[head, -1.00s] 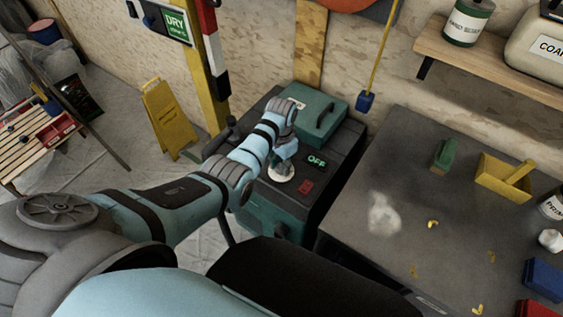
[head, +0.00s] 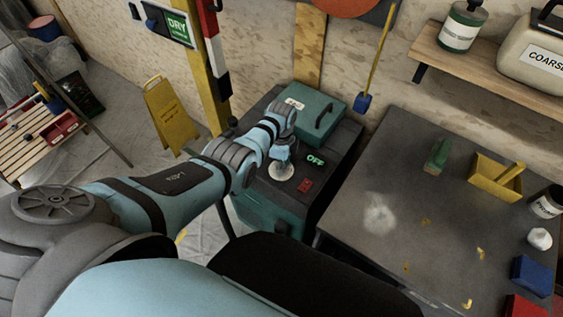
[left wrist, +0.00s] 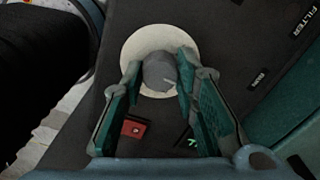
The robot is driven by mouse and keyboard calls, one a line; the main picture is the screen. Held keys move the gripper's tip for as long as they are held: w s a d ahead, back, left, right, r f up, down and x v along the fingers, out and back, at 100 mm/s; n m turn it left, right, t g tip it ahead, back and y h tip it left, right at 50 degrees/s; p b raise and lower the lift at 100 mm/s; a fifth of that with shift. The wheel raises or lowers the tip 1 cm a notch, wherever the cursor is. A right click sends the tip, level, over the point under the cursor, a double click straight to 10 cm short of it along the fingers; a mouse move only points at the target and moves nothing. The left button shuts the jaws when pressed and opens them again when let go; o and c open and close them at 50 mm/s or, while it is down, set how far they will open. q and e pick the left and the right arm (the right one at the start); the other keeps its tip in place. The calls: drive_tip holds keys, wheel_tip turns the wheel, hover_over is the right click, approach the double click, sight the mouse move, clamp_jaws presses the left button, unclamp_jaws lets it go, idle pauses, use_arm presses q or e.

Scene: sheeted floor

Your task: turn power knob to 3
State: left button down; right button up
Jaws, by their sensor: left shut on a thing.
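The power knob (left wrist: 159,72) is a grey round knob with a light pointer line, on a cream dial plate. The dial plate (head: 281,173) also shows in the head view, on top of the dark green and black machine. My left gripper (left wrist: 161,74) points down at the knob, with one finger on each side, shut on it. In the head view the left gripper (head: 283,153) hides most of the knob. The green display (head: 315,160) beside the dial reads OFF. Dial markings are too small to read. My right gripper is not in view.
A red rocker switch (head: 305,186) is near the dial. A green lid with a handle (head: 318,114) is behind. A grey workbench (head: 400,190) stands to the right, with a yellow scoop tray (head: 490,178). A yellow floor sign (head: 172,118) stands at the left.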

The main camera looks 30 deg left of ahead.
use_arm(q)
drive_tip(key=m, duration=0.5)
drive_tip(key=shift+m, duration=0.3)
drive_tip(key=m, duration=0.5)
drive_tip(key=shift+m+p, duration=0.3)
drive_tip(key=c, duration=1.2)
unclamp_jaws()
drive_tip(key=shift+c, duration=0.2)
drive_tip(key=shift+r, duration=0.1)
wheel_tip(320, 180, up, 12)
